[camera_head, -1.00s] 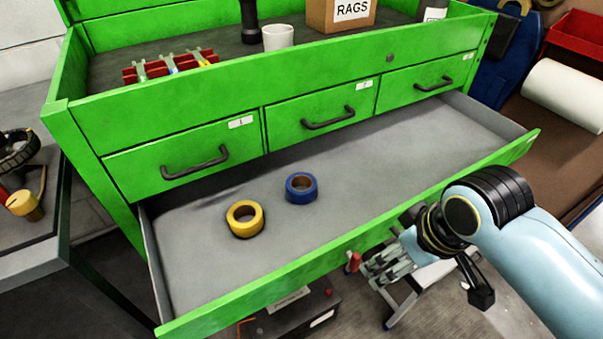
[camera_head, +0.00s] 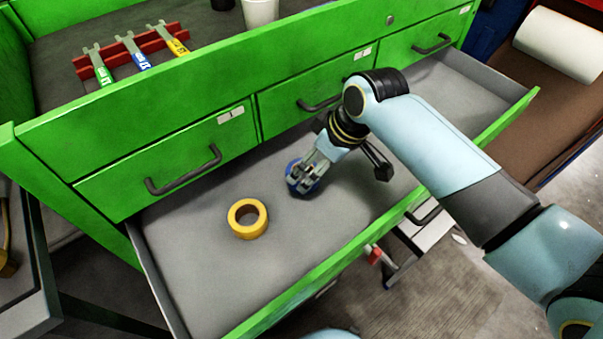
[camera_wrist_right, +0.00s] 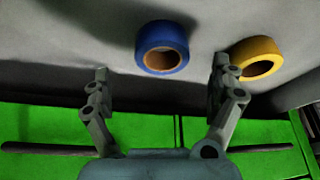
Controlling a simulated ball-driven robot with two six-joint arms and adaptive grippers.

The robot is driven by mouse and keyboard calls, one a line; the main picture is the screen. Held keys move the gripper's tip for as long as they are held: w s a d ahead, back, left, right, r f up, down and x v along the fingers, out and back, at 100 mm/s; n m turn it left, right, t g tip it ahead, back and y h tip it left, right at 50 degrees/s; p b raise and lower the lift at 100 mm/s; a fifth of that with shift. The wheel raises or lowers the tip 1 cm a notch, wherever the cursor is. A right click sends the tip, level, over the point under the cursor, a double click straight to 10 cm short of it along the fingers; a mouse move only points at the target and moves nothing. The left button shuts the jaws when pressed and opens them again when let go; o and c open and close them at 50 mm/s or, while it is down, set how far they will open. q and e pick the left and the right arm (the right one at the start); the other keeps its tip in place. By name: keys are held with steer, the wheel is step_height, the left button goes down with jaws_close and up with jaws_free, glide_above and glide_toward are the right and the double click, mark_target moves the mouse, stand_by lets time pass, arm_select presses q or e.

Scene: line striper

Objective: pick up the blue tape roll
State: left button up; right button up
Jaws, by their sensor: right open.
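The blue tape roll (camera_head: 294,170) lies in the open grey-lined drawer, mostly covered by my right gripper in the head view. In the right wrist view the blue tape roll (camera_wrist_right: 163,47) shows whole, beyond the fingertips and between them in the picture. My right gripper (camera_head: 303,184) is open and empty, its fingers pointing down at the roll. In the right wrist view the two fingers of the right gripper (camera_wrist_right: 160,74) stand wide apart. Whether a finger touches the roll I cannot tell. My left gripper is not in view.
A yellow tape roll (camera_head: 248,218) lies in the drawer left of the blue one; it also shows in the right wrist view (camera_wrist_right: 256,58). The green drawer front (camera_head: 300,285) and closed drawers with dark handles (camera_head: 185,170) bound the space.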

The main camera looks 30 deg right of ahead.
mark_target(300, 179)
steer(key=shift+w+f, duration=0.2)
steer(key=shift+f, duration=0.15)
steer(key=x, duration=0.5)
steer(key=shift+a+b, duration=0.25)
steer(key=shift+b, duration=0.05)
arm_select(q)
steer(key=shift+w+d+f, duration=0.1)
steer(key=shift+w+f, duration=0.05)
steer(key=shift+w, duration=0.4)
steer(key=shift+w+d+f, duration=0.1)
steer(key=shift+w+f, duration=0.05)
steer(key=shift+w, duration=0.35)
arm_select(e)
steer(key=shift+s, duration=0.1)
steer(key=c, duration=0.4)
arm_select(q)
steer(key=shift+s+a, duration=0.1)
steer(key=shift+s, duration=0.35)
arm_select(e)
steer(key=c, duration=0.9)
